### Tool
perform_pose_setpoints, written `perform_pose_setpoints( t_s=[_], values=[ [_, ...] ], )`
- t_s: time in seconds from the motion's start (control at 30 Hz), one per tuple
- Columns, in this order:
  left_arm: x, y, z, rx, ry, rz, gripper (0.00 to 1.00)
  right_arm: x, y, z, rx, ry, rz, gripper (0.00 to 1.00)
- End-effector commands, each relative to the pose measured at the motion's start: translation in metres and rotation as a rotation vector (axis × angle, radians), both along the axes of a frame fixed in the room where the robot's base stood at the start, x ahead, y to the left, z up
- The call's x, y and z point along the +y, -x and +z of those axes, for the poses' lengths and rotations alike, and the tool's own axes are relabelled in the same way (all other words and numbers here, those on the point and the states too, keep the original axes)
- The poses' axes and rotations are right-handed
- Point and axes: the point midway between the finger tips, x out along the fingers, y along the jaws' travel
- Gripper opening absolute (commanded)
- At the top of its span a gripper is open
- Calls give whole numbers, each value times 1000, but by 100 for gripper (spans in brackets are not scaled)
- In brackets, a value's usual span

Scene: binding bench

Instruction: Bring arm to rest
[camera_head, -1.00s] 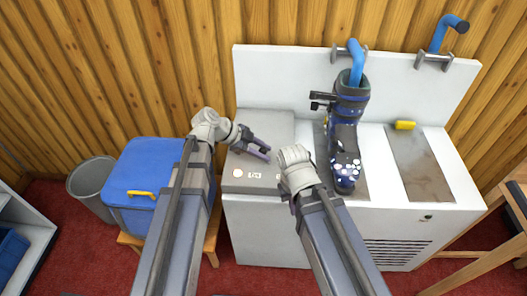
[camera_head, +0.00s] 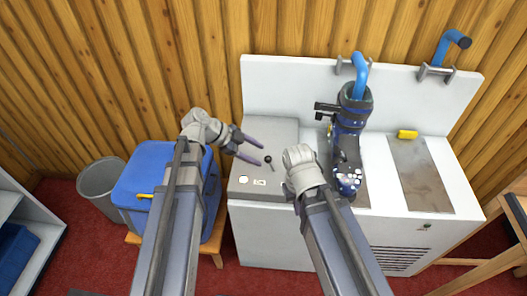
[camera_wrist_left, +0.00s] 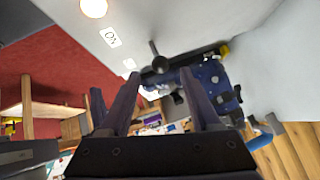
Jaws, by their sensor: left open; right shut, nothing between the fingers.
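My left gripper (camera_head: 260,154) is open and empty above the grey box at the bench's left end. A black-knobbed lever (camera_head: 268,160) stands on that box, just beyond its fingertips and apparently apart from them. In the left wrist view, the two open fingers frame the view and the lever (camera_wrist_left: 157,57) stands beyond them. My right gripper (camera_head: 298,200) is shut, mostly hidden behind its pale wrist, in front of the bench's middle. The arms reach in from the bottom edge.
A dark blue ski boot (camera_head: 349,140) stands on the white bench (camera_head: 395,225), under a blue pipe (camera_head: 360,72). A yellow block (camera_head: 408,134) lies right of it. A blue box (camera_head: 150,180) and a grey bin (camera_head: 100,185) stand left. An "ON" label (camera_wrist_left: 110,37) and round light (camera_wrist_left: 94,8) are near the lever.

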Motion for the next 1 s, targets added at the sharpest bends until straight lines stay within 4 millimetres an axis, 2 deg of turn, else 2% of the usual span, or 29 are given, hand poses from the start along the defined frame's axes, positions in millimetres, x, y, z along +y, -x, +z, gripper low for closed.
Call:
perform_pose_setpoints(
  t_s=[0.03, 0.13, 0.77, 0.87, 1.0],
  values=[
    [4, 1, 7, 0, 0, 1, 63, 0, 0, 7, 0, 0, 0, 0],
    [9, 3, 11, 0, 0, 1, 63, 0, 0, 11, 0, 0, 0, 0],
    [10, 5, 12, 10, -3, 4, 63, 0, 0, 12, 0, 0, 0, 0],
    [2, 14, 12, 75, -27, 33, 63, 0, 0, 19, 0, 0, 0, 0],
    [-16, 41, 10, 269, -120, 157, 63, 0, 0, 34, 0, 0, 0, 0]
  ],
)
